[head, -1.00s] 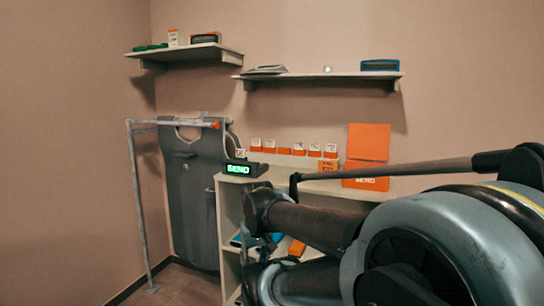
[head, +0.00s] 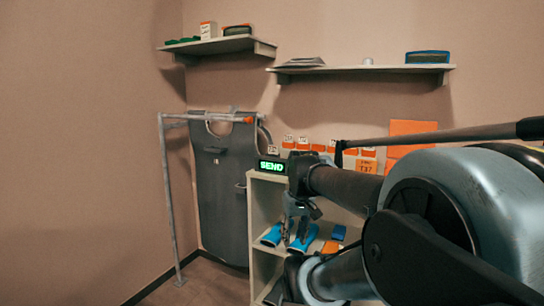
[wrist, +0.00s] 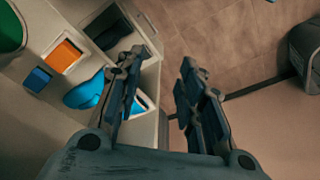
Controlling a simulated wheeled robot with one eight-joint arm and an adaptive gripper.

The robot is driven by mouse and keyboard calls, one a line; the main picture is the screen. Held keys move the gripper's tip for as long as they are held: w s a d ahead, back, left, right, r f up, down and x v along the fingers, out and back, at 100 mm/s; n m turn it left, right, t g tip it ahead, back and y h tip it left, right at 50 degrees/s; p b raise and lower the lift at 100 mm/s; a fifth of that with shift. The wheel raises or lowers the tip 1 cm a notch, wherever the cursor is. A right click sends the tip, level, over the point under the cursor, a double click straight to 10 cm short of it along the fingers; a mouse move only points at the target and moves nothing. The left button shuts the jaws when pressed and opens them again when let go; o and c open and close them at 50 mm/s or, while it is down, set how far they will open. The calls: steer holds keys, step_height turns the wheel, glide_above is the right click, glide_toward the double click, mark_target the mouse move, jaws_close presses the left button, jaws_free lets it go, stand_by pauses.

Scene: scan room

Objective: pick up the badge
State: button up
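In the head view my gripper (head: 298,230) hangs in front of the low shelf unit. I cannot make out the badge for certain in either view. Small items lie in the shelf unit: a blue block (head: 338,232), an orange piece (head: 330,248) and blue shoe-like things (head: 272,236). In the wrist view the blue block (wrist: 37,79) and an orange box (wrist: 63,55) are left of the fingers. My arm hides part of the unit.
The pale shelf unit (head: 261,210) carries a lit SEND sign (head: 272,166) and a row of orange-white boxes. A grey apron (head: 220,185) hangs by a metal rail (head: 168,205). Wall shelves (head: 370,68) are above.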

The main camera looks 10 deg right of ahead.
steer(key=w+d+r+n+y, duration=0.1)
steer(key=w+d+r+n, duration=0.25)
steer(key=w+r, duration=0.65)
steer(key=w+d+r+n+y, duration=0.1)
steer(key=w+d+r+n, duration=0.25)
steer(key=w+r, duration=0.55)
steer(key=w+d+r+n+y, duration=0.15)
steer(key=w+d+r, duration=0.45)
steer(key=w, duration=0.7)
glide_toward(273, 152)
steer(key=shift+n, duration=0.35)
steer(key=shift+w+a+r+x, duration=0.1)
steer(key=shift+w+x, duration=0.1)
steer(key=shift+x, duration=0.85)
steer(key=shift+w+a+r+x, duration=0.1)
steer(key=shift+w+x, duration=0.1)
steer(key=shift+x, duration=0.85)
steer(key=shift+w+a+x, duration=0.1)
steer(key=shift+w+x, duration=0.1)
steer(key=shift+x, duration=0.85)
steer(key=shift+c, duration=0.2)
steer(key=shift+d, duration=0.1)
jaws_close()
